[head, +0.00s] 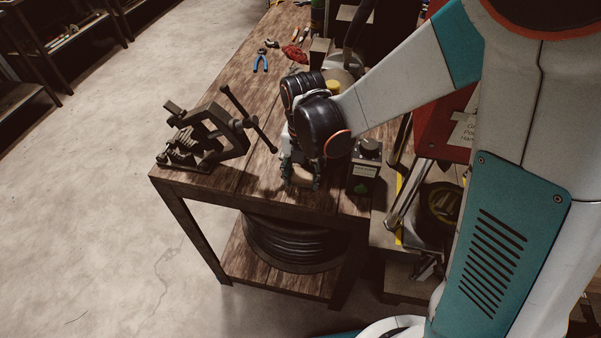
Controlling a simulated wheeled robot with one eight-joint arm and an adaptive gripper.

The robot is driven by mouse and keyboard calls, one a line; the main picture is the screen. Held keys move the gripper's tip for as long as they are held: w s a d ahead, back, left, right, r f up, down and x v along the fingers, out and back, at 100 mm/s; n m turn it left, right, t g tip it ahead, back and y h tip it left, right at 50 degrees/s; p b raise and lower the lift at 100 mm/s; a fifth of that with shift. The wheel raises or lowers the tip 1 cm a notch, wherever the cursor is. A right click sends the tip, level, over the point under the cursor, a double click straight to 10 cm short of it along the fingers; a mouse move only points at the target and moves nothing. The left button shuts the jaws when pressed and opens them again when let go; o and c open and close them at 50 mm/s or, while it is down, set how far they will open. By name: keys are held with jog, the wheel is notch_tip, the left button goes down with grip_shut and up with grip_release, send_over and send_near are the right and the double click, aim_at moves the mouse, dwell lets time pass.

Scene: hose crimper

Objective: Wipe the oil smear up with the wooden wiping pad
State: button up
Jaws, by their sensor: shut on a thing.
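My gripper (301,183) is over the front part of the wooden workbench (233,180), between the hose crimper and a small dark box. It is shut on the wooden wiping pad (302,174), a small light-brown block showing between the fingers. The pad is at or just above the bench top; I cannot tell if it touches. I cannot make out the oil smear; my gripper and arm hide part of the bench there.
The dark metal hose crimper (205,135) with its long lever stands left of my gripper. A small dark box with a label (365,170) stands close on the right. Blue-handled pliers (261,60) and a red item (294,53) lie farther back. A black hose coil (290,243) sits on the lower shelf.

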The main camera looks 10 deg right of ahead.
aim_at(321, 186)
jog(key=shift+s+d, duration=0.3)
jog(key=shift+d, duration=0.45)
jog(key=shift+s+d, duration=0.25)
jog(key=shift+d, duration=0.55)
jog(key=shift+s+d, duration=0.3)
jog(key=shift+d, duration=0.45)
jog(key=shift+w+a+b, duration=0.1)
jog(key=shift+w+a, duration=0.2)
jog(key=shift+a, duration=0.55)
jog(key=shift+w+a+b, duration=0.15)
jog(key=shift+w+a, duration=0.2)
jog(key=shift+a, duration=0.55)
jog(key=shift+w+a+b, duration=0.1)
jog(key=shift+w+a, duration=0.2)
jog(key=shift+a, duration=0.55)
